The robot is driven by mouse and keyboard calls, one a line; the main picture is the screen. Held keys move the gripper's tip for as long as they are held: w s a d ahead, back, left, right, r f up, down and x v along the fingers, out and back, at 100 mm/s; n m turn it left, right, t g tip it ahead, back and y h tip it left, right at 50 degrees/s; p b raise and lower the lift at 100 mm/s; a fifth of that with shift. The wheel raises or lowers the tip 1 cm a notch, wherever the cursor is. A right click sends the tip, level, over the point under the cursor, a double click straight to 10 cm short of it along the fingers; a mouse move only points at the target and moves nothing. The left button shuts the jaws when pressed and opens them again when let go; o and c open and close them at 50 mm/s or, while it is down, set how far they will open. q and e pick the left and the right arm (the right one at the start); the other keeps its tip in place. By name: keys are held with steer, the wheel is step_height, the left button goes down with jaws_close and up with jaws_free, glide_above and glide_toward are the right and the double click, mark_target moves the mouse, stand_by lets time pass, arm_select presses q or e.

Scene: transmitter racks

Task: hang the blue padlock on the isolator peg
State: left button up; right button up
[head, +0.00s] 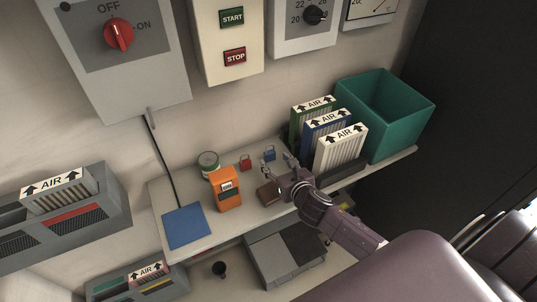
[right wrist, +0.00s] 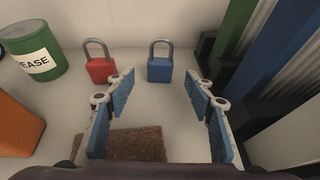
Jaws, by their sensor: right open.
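The blue padlock (head: 270,154) stands upright on the shelf against the wall, its grey shackle up. In the right wrist view the blue padlock (right wrist: 160,69) is straight ahead, just beyond the open fingers. My right gripper (head: 278,168) is open and empty, low over the shelf and pointing at it; its fingers also show in the right wrist view (right wrist: 160,93). The isolator (head: 118,65) is a grey wall box with a red knob and OFF/ON marks. My left gripper is not in view.
A red padlock (head: 245,163) stands left of the blue one. A green can (head: 208,163), orange device (head: 227,191), blue mat (head: 186,227) and brown block (head: 268,194) share the shelf. Upright AIR filters (head: 341,149) and a green bin (head: 386,113) stand to the right.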

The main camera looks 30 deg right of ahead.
mark_target(271, 155)
steer(key=shift+w+f+p, duration=0.15)
steer(key=shift+w+p, duration=0.15)
steer(key=shift+w, duration=0.7)
steer(key=x, duration=0.3)
steer(key=shift+d+f, duration=0.1)
steer(key=shift+w+f, duration=0.15)
steer(key=shift+w, duration=0.15)
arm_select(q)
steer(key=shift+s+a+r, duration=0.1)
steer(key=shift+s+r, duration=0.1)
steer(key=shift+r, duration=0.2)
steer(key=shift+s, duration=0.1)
arm_select(e)
steer(key=shift+c, duration=0.6)
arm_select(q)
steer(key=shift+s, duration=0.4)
arm_select(e)
steer(key=c, duration=1.2)
arm_select(q)
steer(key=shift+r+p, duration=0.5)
steer(key=shift+p, duration=0.1)
arm_select(e)
step_height(271, 155, up, 20)
steer(key=shift+r, duration=0.1)
